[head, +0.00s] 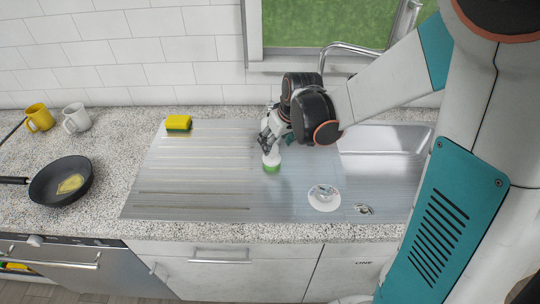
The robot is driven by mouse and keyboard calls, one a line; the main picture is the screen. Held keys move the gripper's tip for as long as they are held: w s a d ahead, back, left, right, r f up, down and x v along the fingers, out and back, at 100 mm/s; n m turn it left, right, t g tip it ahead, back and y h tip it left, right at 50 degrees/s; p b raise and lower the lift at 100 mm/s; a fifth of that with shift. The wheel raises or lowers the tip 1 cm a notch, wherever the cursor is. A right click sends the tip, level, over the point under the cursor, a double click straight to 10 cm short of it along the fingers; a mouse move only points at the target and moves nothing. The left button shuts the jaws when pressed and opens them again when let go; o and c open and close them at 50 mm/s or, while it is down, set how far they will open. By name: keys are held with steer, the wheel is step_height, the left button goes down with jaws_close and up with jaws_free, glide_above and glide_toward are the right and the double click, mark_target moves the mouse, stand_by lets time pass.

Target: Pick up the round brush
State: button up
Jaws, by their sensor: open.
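A small round brush, white on top and green below (271,166), stands on the steel drainboard (200,190) near the middle of the head view. My gripper (267,142) is open and points down right above it. Its fingertips are at the brush's white top, and I cannot tell whether they touch it. The gripper partly hides the brush's upper part.
A yellow and green sponge (178,123) lies at the back left of the drainboard. A white round item (323,203) and a small flat item (363,209) lie front right. A pan (45,183) and two mugs, yellow (39,118) and white (75,120), stand left.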

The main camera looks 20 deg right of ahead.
mark_target(272, 156)
steer(key=b+x, duration=0.1)
steer(key=x, duration=0.1)
steer(key=b+x, duration=0.1)
steer(key=x, duration=0.2)
steer(key=shift+s+a, duration=0.1)
steer(key=shift+a, duration=0.15)
steer(key=c, duration=1.2)
